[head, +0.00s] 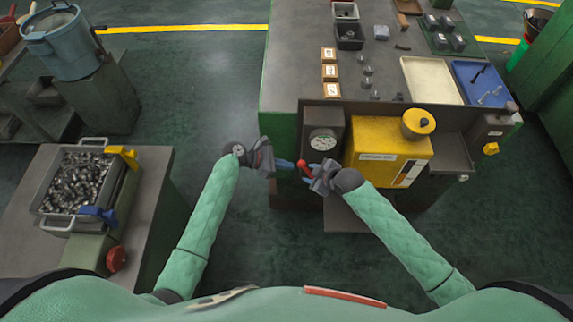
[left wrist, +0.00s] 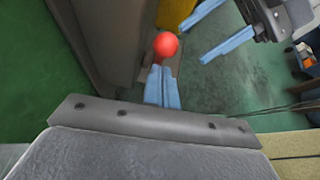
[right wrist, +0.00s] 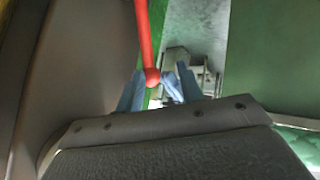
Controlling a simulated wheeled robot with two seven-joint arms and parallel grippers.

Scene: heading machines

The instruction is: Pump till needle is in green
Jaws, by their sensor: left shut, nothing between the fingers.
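A pressure gauge (head: 322,140) with a pale round dial is on the front of the bench unit; its needle is too small to read. A red pump lever (head: 304,169) sticks out below it, and its red ball end shows in the left wrist view (left wrist: 165,45) and the right wrist view (right wrist: 152,77). My left gripper (head: 288,164) is shut and empty, its fingertips (left wrist: 161,72) close to the ball; I cannot tell whether they touch. My right gripper (head: 309,171) is open, its two blue fingers apart. In the right wrist view (right wrist: 157,78) the ball appears between them.
A yellow tank unit (head: 385,158) with a round cap stands right of the gauge. The bench top (head: 290,65) holds small parts, a cream tray (head: 432,80) and a blue tray (head: 482,84). A bin of metal parts (head: 43,208) is at left. The floor between is clear.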

